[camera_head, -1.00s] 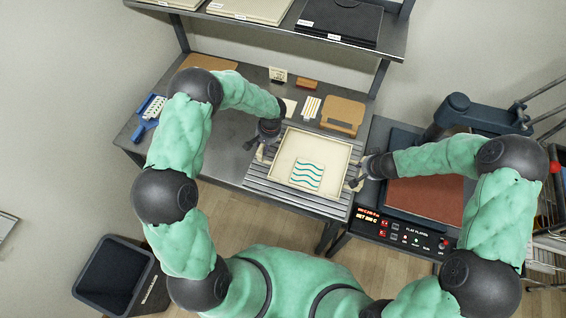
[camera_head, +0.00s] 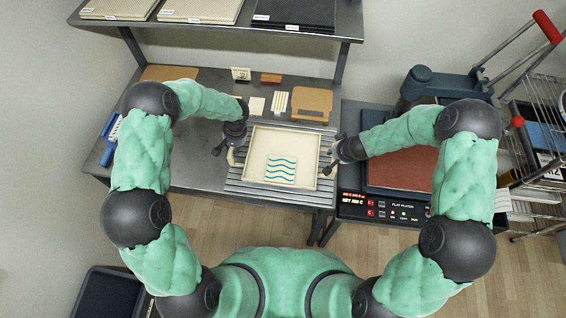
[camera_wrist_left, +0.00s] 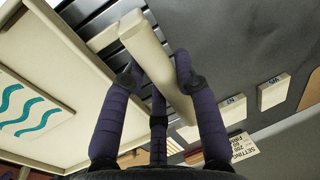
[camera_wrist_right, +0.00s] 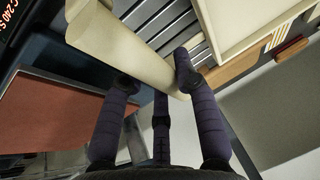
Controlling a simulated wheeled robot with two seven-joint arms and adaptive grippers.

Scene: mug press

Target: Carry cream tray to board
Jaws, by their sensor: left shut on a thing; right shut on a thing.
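The cream tray (camera_head: 251,158) is in the middle of the head view, over a grey slatted surface (camera_head: 275,196). I cannot tell whether it rests on the slats or is just above them. A white piece with teal wavy lines (camera_head: 281,169) lies inside it. My left gripper (camera_head: 231,155) is shut on the tray's left handle, a cream bar in the left wrist view (camera_wrist_left: 150,60). My right gripper (camera_head: 331,166) is shut on the right handle, seen in the right wrist view (camera_wrist_right: 120,50). Both grippers are upright at opposite sides.
A heat press with a red-brown pad (camera_head: 400,168) stands to the right, with a control panel (camera_head: 378,208) in front. A brown board (camera_head: 311,103) and small cards (camera_head: 279,103) lie behind the tray. A shelf (camera_head: 220,30) overhangs the back. A blue tool (camera_head: 110,135) lies at left.

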